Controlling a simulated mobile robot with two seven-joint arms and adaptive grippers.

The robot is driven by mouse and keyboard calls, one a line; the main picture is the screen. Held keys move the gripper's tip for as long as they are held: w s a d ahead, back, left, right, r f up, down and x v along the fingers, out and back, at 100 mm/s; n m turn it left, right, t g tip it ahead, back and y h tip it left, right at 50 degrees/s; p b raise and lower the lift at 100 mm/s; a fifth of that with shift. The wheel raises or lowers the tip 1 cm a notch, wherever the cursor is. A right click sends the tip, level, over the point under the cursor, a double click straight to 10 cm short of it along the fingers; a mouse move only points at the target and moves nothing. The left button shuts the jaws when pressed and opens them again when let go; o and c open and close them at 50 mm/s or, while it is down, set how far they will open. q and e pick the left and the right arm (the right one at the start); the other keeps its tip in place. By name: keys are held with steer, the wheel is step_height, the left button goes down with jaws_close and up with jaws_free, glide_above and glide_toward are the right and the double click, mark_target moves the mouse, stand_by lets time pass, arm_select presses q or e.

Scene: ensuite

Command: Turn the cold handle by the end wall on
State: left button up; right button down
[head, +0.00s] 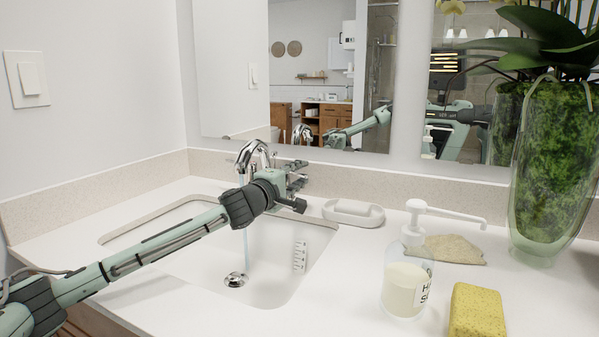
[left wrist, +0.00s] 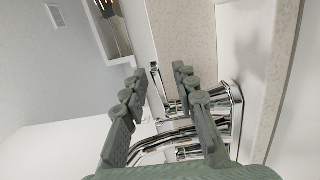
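The chrome faucet (head: 255,152) stands at the back of the sink. A thin stream of water (head: 246,235) runs from its spout to the drain. My left gripper (head: 287,182) is at the faucet, just right of the spout, and hides much of the faucet's base and handles. In the left wrist view its two fingers (left wrist: 158,74) are apart. A slim chrome lever handle (left wrist: 156,88) shows between them, with no clear contact. The faucet body (left wrist: 225,110) lies behind the fingers. I cannot tell which handle this is. My right gripper is not in view.
A soap dish (head: 353,213), a pump soap bottle (head: 407,275), a yellow sponge (head: 476,312) and a glass planter (head: 549,180) stand on the right counter. The end wall (head: 110,70) with a switch (head: 28,79) is at left. A mirror (head: 230,70) hangs behind the faucet.

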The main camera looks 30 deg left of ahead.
arm_select(q)
steer(key=shift+w, duration=0.1)
steer(key=shift+c, duration=0.5)
jaws_close()
